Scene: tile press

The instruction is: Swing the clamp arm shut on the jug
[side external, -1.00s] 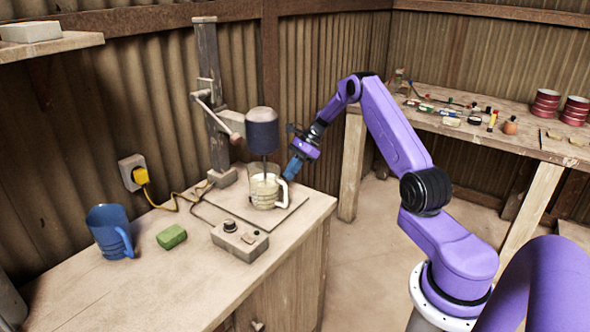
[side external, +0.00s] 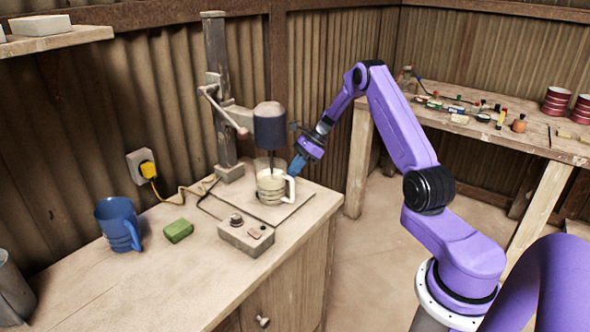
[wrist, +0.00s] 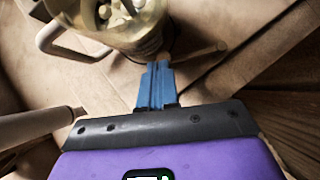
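The glass jug (side external: 270,184), with a white handle and pale contents, stands upright under the dark press head (side external: 270,128). In the wrist view the jug (wrist: 135,40) is at the top, with pale round lumps inside. My gripper (side external: 295,168) is at the jug's far right side, low and close to it. In the wrist view my gripper's blue fingers (wrist: 157,75) are together, with no clear gap. A thin tan bar (wrist: 200,54) runs right from just beyond the fingertips. It may be the clamp arm; I cannot tell whether the fingers touch it.
The jug stands on a flat base plate (side external: 298,202). In front are a control box (side external: 246,238), a green sponge (side external: 178,231) and a blue mug (side external: 118,224). A cable runs to a yellow plug (side external: 148,169).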

